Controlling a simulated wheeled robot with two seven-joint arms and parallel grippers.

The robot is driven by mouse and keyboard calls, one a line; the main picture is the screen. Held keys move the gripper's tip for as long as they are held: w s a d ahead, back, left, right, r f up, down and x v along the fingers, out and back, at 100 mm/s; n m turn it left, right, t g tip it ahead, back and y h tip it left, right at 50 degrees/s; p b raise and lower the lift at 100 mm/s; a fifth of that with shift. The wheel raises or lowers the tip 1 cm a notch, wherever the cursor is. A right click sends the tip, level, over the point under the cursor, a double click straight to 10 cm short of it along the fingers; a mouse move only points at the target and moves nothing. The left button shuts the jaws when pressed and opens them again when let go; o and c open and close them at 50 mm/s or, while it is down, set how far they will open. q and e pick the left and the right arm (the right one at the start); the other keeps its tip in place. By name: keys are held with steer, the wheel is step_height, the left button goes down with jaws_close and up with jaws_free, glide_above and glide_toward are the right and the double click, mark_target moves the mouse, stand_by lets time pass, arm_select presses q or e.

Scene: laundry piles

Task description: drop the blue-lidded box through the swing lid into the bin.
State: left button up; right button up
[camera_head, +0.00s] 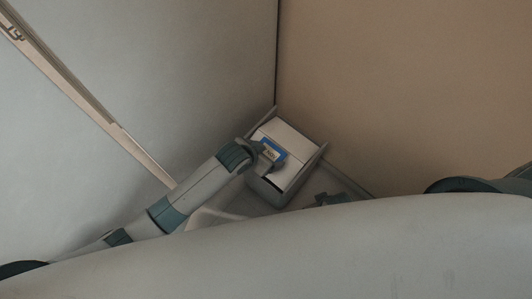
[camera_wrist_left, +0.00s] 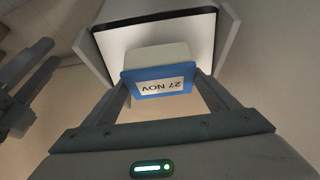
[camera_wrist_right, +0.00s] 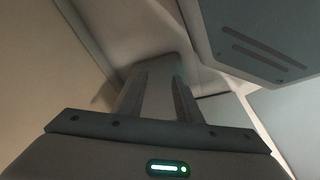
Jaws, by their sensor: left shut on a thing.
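The blue-lidded box (camera_head: 274,147) has a pale body and a label reading 27 NOV on its blue lid. In the left wrist view the box (camera_wrist_left: 157,56) sits between the two fingers of my left gripper (camera_wrist_left: 163,84), which is shut on it. The bin (camera_head: 289,142) stands in the corner, grey with a pale top between raised sides. My left gripper holds the box at the bin's top; the lower part of the box is hidden in the head view. My right gripper (camera_wrist_right: 160,85) is empty, its fingers apart, low beside the bin.
A pale wall (camera_head: 150,70) and a tan wall (camera_head: 410,90) meet behind the bin. A long light rail (camera_head: 85,95) runs diagonally at left. A grey slotted panel (camera_wrist_right: 255,40) shows close at upper right in the right wrist view.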

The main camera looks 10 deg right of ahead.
steer(key=shift+r, duration=0.4)
